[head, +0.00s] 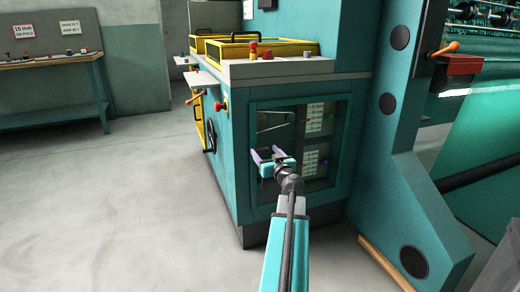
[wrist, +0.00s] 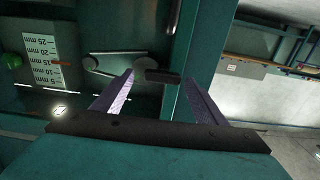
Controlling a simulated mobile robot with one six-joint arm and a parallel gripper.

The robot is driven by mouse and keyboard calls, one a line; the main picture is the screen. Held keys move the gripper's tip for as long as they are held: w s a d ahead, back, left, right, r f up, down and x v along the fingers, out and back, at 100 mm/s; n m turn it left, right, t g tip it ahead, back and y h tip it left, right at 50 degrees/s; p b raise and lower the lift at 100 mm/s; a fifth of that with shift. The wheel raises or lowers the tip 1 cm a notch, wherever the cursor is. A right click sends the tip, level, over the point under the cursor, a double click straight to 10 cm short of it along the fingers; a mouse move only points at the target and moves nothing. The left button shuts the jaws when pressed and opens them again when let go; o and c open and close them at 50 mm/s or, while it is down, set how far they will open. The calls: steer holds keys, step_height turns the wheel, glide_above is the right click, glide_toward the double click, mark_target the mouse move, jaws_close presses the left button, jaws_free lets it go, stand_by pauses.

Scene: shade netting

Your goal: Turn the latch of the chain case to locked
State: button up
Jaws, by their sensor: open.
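The chain case (head: 300,104) is a teal cabinet section with a dark window in a teal frame. Behind the window are a looped chain (wrist: 112,64) and white millimetre scales (head: 317,117). A short black bar that looks like the latch (wrist: 162,76) lies crosswise in the wrist view, beside the teal frame post (wrist: 207,45). My gripper (head: 266,154) is in front of the window's left side, fingers pointing at the case. It is open, with the bar showing between its two purple fingertips in the wrist view (wrist: 160,78). I cannot tell whether they touch it. In the head view the gripper hides the latch.
Yellow-railed trays (head: 255,48) and red knobs sit on top of the machine. An orange-handled lever (head: 195,98) and a black handwheel (head: 210,135) are on its left side. A teal upright (head: 400,150) stands close on the right. Open floor (head: 130,200) lies left.

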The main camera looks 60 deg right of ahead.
steer(key=shift+w+d, duration=0.1)
steer(key=shift+w, duration=0.25)
steer(key=c, duration=1)
steer(key=shift+d+r, duration=0.1)
steer(key=shift+d, duration=0.15)
steer(key=shift+c, duration=0.2)
steer(key=shift+a, duration=0.15)
